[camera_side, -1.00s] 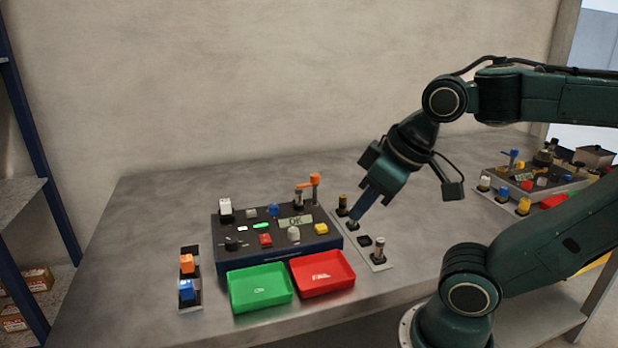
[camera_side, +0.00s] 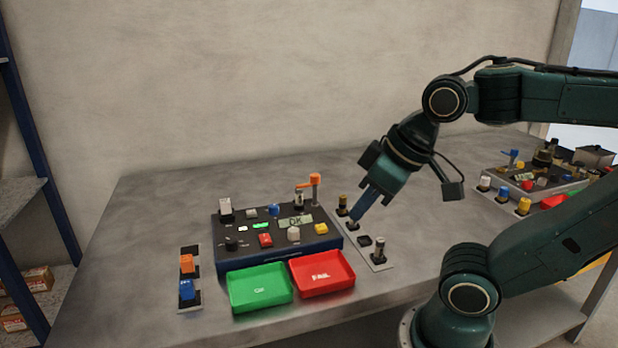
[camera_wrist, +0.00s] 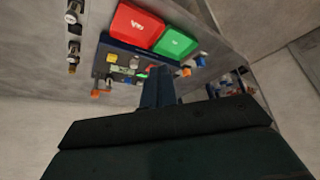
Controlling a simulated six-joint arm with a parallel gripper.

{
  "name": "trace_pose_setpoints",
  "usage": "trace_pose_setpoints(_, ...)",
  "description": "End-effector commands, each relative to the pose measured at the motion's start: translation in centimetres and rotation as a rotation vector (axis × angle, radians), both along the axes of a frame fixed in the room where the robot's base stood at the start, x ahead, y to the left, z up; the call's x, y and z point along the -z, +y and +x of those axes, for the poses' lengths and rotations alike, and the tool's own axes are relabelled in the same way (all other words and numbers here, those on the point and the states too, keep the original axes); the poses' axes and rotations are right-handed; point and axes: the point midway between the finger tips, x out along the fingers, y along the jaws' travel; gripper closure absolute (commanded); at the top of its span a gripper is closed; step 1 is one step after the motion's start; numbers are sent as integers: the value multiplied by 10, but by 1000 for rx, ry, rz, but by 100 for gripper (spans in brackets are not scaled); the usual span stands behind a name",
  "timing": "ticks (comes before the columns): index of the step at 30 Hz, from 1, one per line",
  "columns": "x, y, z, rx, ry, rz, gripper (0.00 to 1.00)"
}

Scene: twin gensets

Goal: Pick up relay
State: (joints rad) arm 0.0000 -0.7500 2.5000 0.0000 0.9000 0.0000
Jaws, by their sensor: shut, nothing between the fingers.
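I cannot tell for certain which part is the relay. An orange block (camera_side: 187,263) and a blue block (camera_side: 188,289) stand in a small dark holder at the left of the bench. A strip (camera_side: 378,263) right of the test panel carries several small upright parts, among them a dark-topped metal cylinder (camera_side: 379,248). My gripper (camera_side: 354,222) points down over the middle of this strip, shut and empty, with its tips close to a small part there. Whether they touch it is unclear. In the wrist view its fingers (camera_wrist: 157,78) are together, with nothing between them.
The panel (camera_side: 275,258) has a lit OK display, buttons and an orange lever (camera_side: 315,180). A green tray (camera_side: 260,287) and a red FAIL tray (camera_side: 322,273) lie in front. A second panel (camera_side: 527,184) stands at the right. Bench behind the first panel is clear.

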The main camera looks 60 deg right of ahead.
Motion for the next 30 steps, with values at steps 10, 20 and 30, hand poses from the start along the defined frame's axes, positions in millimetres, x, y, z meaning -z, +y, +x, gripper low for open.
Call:
trace_pose_setpoints(10, 0, 0, 0, 0, 0, 0, 65)
trace_pose_setpoints(20, 0, 0, 0, 0, 0, 0, 49)
trace_pose_setpoints(30, -15, -2, 18, -33, 26, -21, 49)
